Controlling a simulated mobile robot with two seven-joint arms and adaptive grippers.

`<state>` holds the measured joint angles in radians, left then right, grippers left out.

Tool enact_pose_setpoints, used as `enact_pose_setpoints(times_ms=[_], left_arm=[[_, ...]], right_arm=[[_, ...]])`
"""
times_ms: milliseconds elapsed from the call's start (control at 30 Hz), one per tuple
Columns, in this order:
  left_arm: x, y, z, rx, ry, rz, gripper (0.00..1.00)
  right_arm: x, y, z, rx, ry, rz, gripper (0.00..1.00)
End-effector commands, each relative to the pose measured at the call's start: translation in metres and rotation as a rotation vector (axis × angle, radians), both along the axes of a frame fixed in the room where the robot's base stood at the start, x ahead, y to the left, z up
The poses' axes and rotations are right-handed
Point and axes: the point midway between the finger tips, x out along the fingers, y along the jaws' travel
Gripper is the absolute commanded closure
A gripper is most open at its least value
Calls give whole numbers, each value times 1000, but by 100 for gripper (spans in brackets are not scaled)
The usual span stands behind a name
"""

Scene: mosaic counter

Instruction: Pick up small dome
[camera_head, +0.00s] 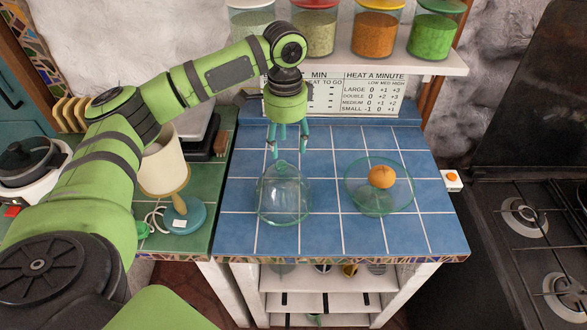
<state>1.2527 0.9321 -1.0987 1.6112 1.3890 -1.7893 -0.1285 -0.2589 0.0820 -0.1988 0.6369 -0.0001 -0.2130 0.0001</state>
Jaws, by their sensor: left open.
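A small clear glass dome (284,198) with a knob on top stands on the blue tiled counter (335,232). My left gripper (287,147) points down just above and behind the knob in the picture. Its fingers are apart with nothing between them. I cannot tell how much height separates the fingertips from the knob. My right gripper does not show.
A glass dish (371,200) with an orange fruit (381,177) stands to the right of the dome. A lamp (164,169) stands on the green tiles at left. Spice jars (376,28) line a shelf above. A stove (535,240) is at right.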

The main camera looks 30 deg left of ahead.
Motion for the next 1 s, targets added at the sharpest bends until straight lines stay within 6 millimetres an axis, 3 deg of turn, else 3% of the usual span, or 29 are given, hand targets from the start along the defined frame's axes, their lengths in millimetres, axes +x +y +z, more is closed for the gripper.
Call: enact_pose_setpoints(times_ms=[100,300,400,467,733,867,900,1000], left_arm=[[-2,1,-10,1,3,1,44],[-6,2,-37,3,4,0,44],[-5,1,-52,0,1,0,44],[-6,1,-58,1,1,-1,44],[-5,1,-62,1,-2,-1,44],[-5,1,-62,1,-2,-1,96],[-5,1,-62,1,-2,-1,100],[-5,1,-62,1,-2,-1,100]], right_arm=[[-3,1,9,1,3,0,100],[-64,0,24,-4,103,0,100],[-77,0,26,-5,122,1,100],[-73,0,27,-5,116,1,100],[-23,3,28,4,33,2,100],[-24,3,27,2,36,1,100],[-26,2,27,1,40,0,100],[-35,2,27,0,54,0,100]])
